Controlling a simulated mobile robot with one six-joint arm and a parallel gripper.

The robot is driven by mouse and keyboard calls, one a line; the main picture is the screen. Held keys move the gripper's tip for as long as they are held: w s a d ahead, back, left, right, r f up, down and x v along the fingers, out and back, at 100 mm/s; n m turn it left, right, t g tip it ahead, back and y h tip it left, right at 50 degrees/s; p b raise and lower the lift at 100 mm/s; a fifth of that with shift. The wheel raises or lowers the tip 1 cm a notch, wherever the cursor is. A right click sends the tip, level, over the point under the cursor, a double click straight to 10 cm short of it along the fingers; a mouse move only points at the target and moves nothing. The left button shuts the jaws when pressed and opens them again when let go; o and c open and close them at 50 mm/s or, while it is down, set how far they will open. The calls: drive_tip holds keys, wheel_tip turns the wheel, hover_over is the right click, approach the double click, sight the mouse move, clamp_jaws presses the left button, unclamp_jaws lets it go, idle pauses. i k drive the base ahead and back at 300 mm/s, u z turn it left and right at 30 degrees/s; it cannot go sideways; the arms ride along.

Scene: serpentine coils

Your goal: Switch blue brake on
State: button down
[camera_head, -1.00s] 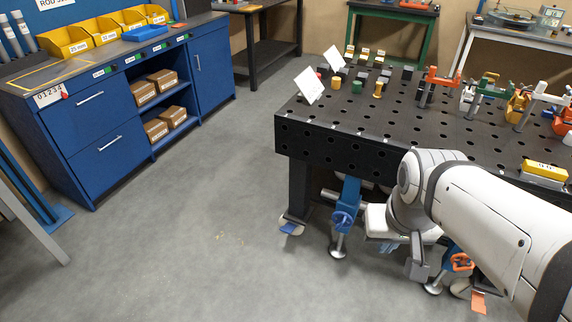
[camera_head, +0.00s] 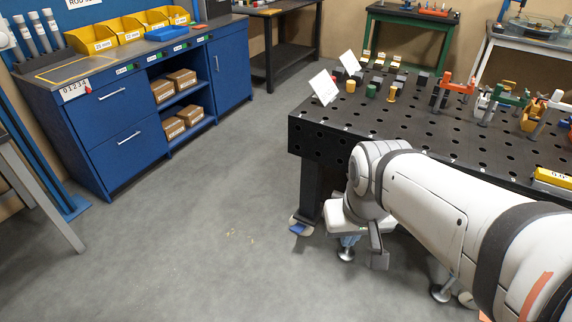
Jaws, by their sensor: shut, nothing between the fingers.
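The blue brake (camera_head: 298,229) is a small blue pedal on a pale caster at the foot of the near left leg of the black perforated table (camera_head: 310,135). It lies close to the floor. My gripper (camera_head: 347,217) is shut and empty, low in front of the table, to the right of the blue brake and apart from it. My white arm reaches in from the lower right and hides much of the space under the table. The fingertips are hard to make out.
The table leg (camera_head: 311,190) stands just above the brake. A jack foot (camera_head: 346,254) shows below my gripper, its upper part mostly hidden. Grey floor (camera_head: 215,240) is free to the left, as far as the blue cabinet (camera_head: 120,135).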

sight(298, 228)
drive_tip(key=i, duration=1.45)
drive_tip(key=u, duration=0.05)
